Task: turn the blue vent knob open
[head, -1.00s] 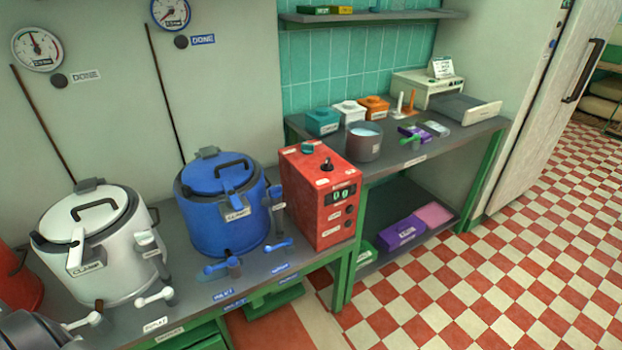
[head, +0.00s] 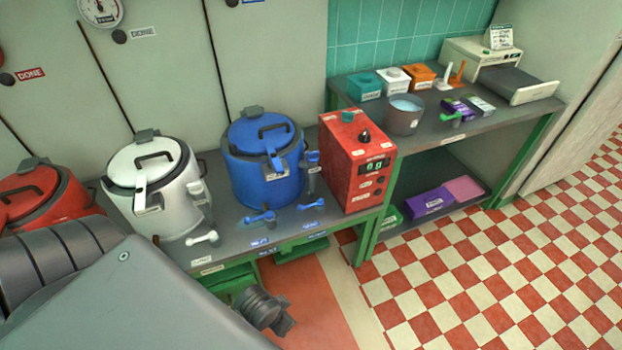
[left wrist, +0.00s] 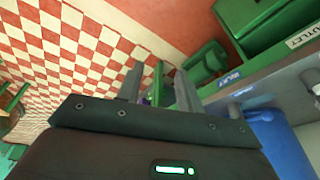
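The blue kettle (head: 262,165) stands on the grey bench in the head view, its lid on and a clamp at the front. A small blue knob (head: 312,157) tops a dark post at its right side; its setting is too small to read. Two blue levers, one at front left (head: 262,216) and one at front right (head: 311,203), lie at the bench edge. In the left wrist view my left gripper (left wrist: 158,82) has its fingers apart, empty, low in front of the bench and away from the knob. The kettle's blue wall (left wrist: 280,145) shows there at lower right. My right gripper is out of view.
A red control box (head: 352,165) stands close right of the blue kettle. A white kettle (head: 155,185) and a red kettle (head: 40,195) stand left. Green bins (head: 232,282) sit under the bench. The checkered floor (head: 480,270) at right is clear.

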